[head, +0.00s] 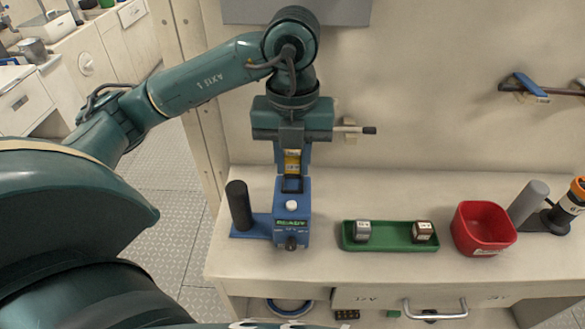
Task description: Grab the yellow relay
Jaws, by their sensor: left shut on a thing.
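The yellow relay (292,164) shows as a small yellow block with a dark lower part. It is between the fingers of my left gripper (291,160), which is shut on it and points down. The relay is right above a blue device (291,228) with a green lit display and a white knob, on the bench. I cannot tell whether the relay touches the dark slot at the device's top. My right gripper is not in view.
A green tray (390,246) holding two small blocks, a red bowl (483,226) and a grey cylinder (528,201) stand to the right on the bench (365,187). A black-handled part (239,205) is left of the device. A peg (355,130) sticks out behind the gripper.

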